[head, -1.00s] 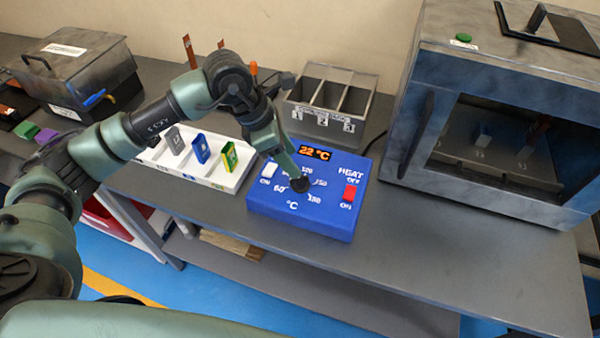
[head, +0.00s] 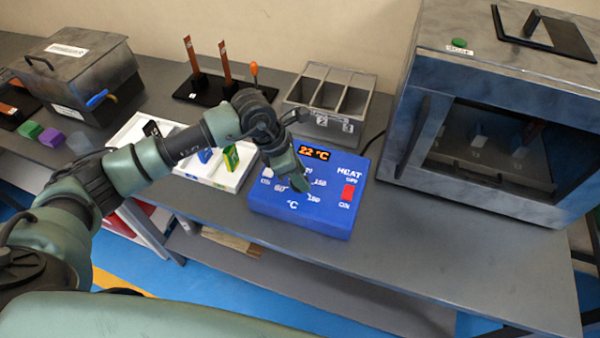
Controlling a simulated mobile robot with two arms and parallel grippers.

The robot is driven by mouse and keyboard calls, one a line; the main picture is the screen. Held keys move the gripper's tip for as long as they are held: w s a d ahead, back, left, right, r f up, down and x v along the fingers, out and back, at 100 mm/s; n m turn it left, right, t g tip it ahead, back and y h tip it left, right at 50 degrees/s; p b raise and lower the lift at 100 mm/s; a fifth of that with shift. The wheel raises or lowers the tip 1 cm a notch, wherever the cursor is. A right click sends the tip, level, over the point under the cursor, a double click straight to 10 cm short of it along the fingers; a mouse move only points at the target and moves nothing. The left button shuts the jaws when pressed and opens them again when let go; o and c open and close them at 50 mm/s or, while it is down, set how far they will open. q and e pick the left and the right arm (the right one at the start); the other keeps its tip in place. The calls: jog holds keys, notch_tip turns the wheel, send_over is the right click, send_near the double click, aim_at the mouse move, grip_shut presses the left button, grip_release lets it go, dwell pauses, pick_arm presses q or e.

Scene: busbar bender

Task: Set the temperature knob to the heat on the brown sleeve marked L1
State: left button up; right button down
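The blue control box (head: 325,222) on the bench has an orange display (head: 314,153) reading 22 °C. Its dial is printed with temperature marks, among them 150 and 180. The knob is hidden behind my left gripper (head: 301,187), whose tip is over the dial. I cannot tell whether its fingers are open or shut, or whether they touch the knob. A red HEAT switch (head: 348,192) is on the right of the box. Two upright brown-orange strips (head: 191,54) (head: 225,65) stand on black bases at the back; I cannot read an L1 mark on them. My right gripper is not in view.
A large grey oven-like cabinet (head: 500,70) with a dark window stands at right. A three-slot grey holder (head: 331,100) is behind the blue box. A white tray (head: 215,182) with coloured pieces is partly under my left arm. The bench front at right is clear.

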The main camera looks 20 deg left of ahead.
pick_arm(q)
grip_shut()
jog(key=shift+f+m+b, duration=0.15)
jog(key=shift+m+b, duration=0.15)
jog(key=shift+b, duration=0.4)
jog(key=m+g+b, duration=0.1)
jog(key=m+b, duration=0.3)
jog(key=b, duration=0.2)
jog(key=m+g+b, duration=0.2)
jog(key=m+b, duration=0.2)
jog(key=b, duration=0.2)
jog(key=shift+m+g+b, duration=0.7)
jog(key=shift+m+b, duration=0.9)
jog(key=shift+b, duration=0.05)
jog(key=shift+r, duration=0.25)
jog(key=o, duration=0.5)
grip_release()
